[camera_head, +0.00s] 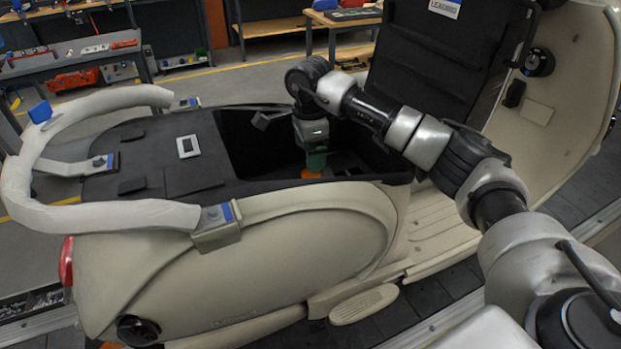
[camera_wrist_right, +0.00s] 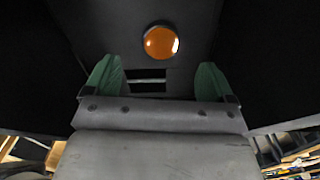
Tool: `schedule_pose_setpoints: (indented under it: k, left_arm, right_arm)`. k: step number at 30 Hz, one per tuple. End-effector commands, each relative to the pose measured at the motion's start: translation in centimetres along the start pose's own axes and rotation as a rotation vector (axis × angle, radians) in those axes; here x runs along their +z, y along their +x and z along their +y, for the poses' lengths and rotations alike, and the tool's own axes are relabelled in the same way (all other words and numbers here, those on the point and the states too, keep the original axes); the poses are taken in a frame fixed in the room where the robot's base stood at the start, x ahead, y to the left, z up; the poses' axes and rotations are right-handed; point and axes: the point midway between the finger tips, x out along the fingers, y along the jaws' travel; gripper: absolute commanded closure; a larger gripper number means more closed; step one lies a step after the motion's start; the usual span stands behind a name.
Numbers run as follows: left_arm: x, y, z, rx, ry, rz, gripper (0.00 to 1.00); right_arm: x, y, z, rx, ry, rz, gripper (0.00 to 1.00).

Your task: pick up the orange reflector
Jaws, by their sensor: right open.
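The orange reflector (camera_head: 310,174) lies low in the dark open compartment of the cream scooter, partly hidden by the near rim. In the right wrist view it is a whole round orange disc (camera_wrist_right: 161,42) on a dark surface, beyond the fingertips and roughly centred between them. My right gripper (camera_head: 315,160) reaches down into the compartment, just above the reflector. Its two green fingers (camera_wrist_right: 160,64) are spread apart with nothing between them. The reflector looks apart from both fingers. My left gripper is not in view.
The compartment walls (camera_head: 240,142) surround my right gripper closely. The raised dark seat (camera_head: 430,50) stands behind it to the right. A pale grab rail (camera_head: 110,214) curves around the scooter's rear. A dark slot (camera_wrist_right: 147,87) shows below the reflector in the wrist view.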

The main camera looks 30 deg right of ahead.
Motion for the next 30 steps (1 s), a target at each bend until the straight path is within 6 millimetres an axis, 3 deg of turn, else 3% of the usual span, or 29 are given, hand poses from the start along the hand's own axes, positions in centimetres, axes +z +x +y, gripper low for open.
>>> schedule_pose_setpoints:
  k: [8, 16, 25, 26, 30]
  left_arm:
    - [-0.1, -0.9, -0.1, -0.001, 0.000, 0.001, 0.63]
    - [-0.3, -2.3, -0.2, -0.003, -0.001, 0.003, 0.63]
    - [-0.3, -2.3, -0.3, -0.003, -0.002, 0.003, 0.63]
    - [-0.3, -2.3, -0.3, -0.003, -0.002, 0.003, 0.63]
    - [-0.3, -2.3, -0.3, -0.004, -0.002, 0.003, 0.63]
  right_arm:
    - [0.1, 2.4, 0.0, 0.002, -0.001, -0.001, 0.15]
    - [0.1, 6.2, -0.2, 0.002, -0.001, -0.001, 0.15]
    - [0.1, 7.0, -0.3, 0.000, -0.002, -0.002, 0.15]
    - [0.1, 7.0, -0.3, 0.000, -0.002, -0.002, 0.16]
    - [0.1, 6.9, -0.3, 0.000, -0.002, -0.002, 0.38]
